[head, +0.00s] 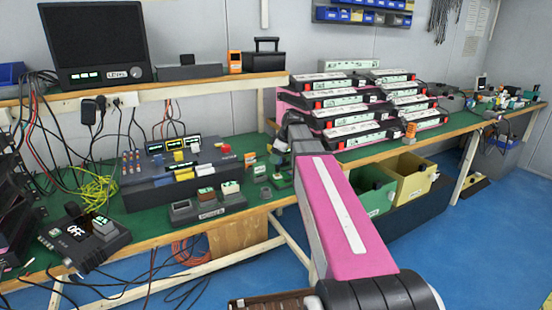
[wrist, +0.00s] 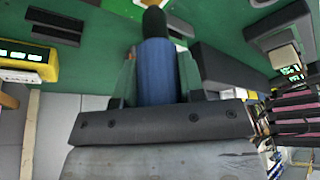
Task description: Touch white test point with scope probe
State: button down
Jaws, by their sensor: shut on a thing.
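In the wrist view my gripper (wrist: 157,88) is shut around a blue cylinder with a black tip, which looks like the scope probe (wrist: 156,62). The probe points away from the wrist, over the green bench top, with its tip near the top of the picture. In the head view my pink arm hides the gripper and probe. I cannot tell for certain which item is the white test point. A white block (head: 195,149) sits on the dark panel box (head: 150,195), and a white-topped block (head: 230,187) stands in front of it.
Stacked transceivers (head: 345,117) fill the bench behind my arm. A monitor (head: 97,42) stands on the shelf (head: 165,88). A device reading OFF (head: 75,231) and loose cables lie at the left. Green (head: 372,192) and yellow (head: 410,176) bins stand below the bench.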

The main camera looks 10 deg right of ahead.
jog(key=shift+f, duration=0.7)
dwell(0.8)
jog(key=shift+r, duration=0.1)
jog(key=shift+r, duration=3.45)
